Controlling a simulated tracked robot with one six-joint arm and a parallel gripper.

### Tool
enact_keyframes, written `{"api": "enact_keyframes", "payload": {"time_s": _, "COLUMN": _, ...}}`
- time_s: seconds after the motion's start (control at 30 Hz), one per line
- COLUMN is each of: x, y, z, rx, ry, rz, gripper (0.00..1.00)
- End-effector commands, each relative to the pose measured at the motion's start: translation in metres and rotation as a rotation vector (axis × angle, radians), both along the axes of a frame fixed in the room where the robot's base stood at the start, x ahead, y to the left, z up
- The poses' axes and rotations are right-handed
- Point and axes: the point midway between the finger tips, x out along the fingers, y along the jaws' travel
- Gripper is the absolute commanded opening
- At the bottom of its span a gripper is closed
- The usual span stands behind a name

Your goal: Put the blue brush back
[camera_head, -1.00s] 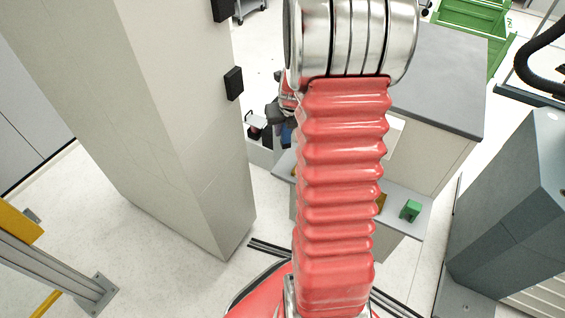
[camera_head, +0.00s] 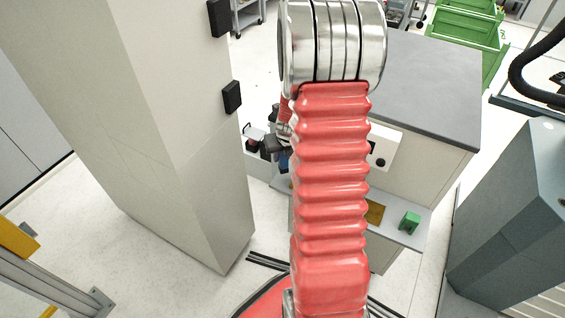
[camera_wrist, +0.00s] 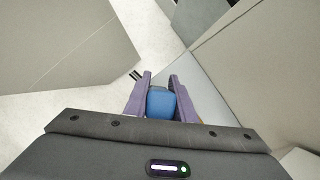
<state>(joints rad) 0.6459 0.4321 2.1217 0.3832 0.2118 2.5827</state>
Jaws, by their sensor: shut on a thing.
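The blue brush (camera_wrist: 161,103) shows in the wrist view as a blue block between the two purple fingers of my gripper (camera_wrist: 160,82). My gripper is shut on it. The rest of the brush is hidden. In the head view my gripper is mostly hidden behind my red arm, and a small bit of blue (camera_head: 284,160) shows left of the arm. A light grey shelf (camera_head: 407,238) on the front of the bench lies below and beyond my gripper.
A green block (camera_head: 409,222) and a yellow-brown piece (camera_head: 374,213) sit on the shelf. The grey-topped bench (camera_head: 425,85) stands behind it. A tall beige column (camera_head: 180,150) is close on the left, a grey cabinet (camera_head: 515,220) on the right. Green crates (camera_head: 470,35) stand at the back.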

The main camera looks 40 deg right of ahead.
Motion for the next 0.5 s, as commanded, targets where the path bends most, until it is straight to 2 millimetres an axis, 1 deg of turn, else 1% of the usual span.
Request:
{"api": "enact_keyframes", "payload": {"time_s": 0.23, "x": 0.000, "y": 0.001, "z": -0.002, "rx": 0.001, "ry": 0.001, "rz": 0.000, "gripper": 0.01}}
{"api": "enact_keyframes", "payload": {"time_s": 0.5, "x": 0.000, "y": 0.001, "z": -0.027, "rx": 0.003, "ry": 0.001, "rz": 0.001, "gripper": 0.01}}
